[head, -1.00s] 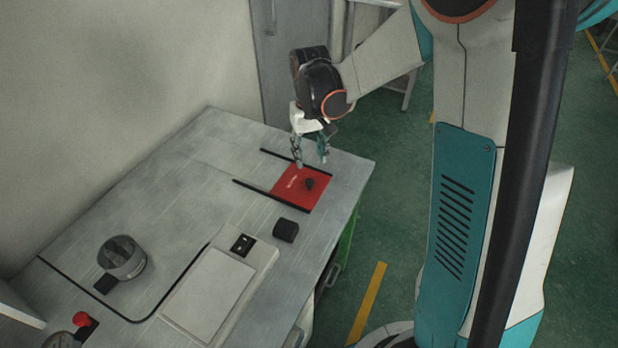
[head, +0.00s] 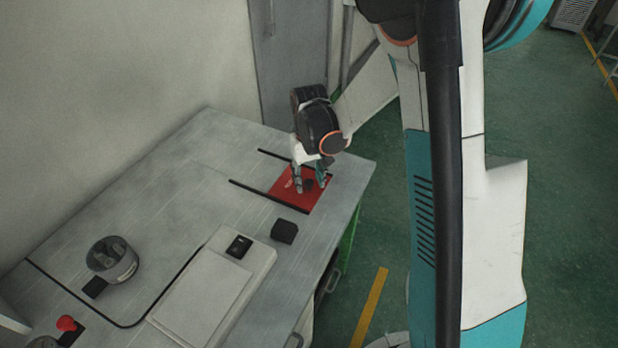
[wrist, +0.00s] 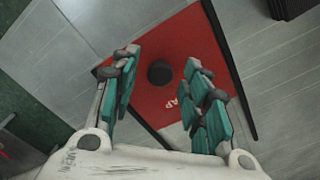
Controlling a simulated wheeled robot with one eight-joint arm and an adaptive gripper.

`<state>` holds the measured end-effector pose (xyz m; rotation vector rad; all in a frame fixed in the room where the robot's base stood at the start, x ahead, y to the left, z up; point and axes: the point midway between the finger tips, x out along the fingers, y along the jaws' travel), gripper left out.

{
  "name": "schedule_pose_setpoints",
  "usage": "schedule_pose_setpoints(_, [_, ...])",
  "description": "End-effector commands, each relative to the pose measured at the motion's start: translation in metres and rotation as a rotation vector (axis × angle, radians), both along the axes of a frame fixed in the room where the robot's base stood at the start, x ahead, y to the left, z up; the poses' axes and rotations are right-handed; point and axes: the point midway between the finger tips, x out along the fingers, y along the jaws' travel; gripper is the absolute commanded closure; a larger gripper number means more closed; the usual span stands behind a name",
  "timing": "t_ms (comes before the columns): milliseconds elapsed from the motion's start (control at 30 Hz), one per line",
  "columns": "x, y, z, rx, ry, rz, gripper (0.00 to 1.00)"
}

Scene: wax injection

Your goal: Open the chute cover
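The chute cover is a red plate (head: 318,198) between two black rails near the right end of the grey table. A round black knob (wrist: 160,73) stands up from it. It also shows in the head view (head: 308,184). My gripper (head: 311,188) is open and low over the cover, with one finger on either side of the knob. In the wrist view the fingertips (wrist: 163,68) are apart, and the knob lies between them with gaps on both sides. I cannot tell whether the fingertips touch the plate.
Black rails (head: 269,197) run along both sides of the cover. A small black block (head: 284,231) sits close by on the table. A scale (head: 205,300), a round grey container (head: 112,260) and a red button (head: 66,323) stand farther left.

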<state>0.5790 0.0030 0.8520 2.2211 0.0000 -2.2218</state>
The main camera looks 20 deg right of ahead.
Motion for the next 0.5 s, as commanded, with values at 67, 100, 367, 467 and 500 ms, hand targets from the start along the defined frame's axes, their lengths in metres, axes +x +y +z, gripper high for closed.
schedule_pose_setpoints(67, [0.000, 0.000, 0.000, 0.000, 0.000, 0.000, 0.78])
schedule_pose_setpoints(100, [0.000, 0.000, 0.000, 0.000, 0.000, 0.000, 0.87])
schedule_pose_setpoints(367, [0.002, 0.002, 0.000, 0.000, 0.000, 0.001, 1.00])
schedule_pose_setpoints(467, [0.013, 0.013, 0.000, 0.000, 0.000, 0.004, 1.00])
schedule_pose_setpoints(500, [0.020, 0.019, 0.000, 0.000, 0.000, 0.004, 1.00])
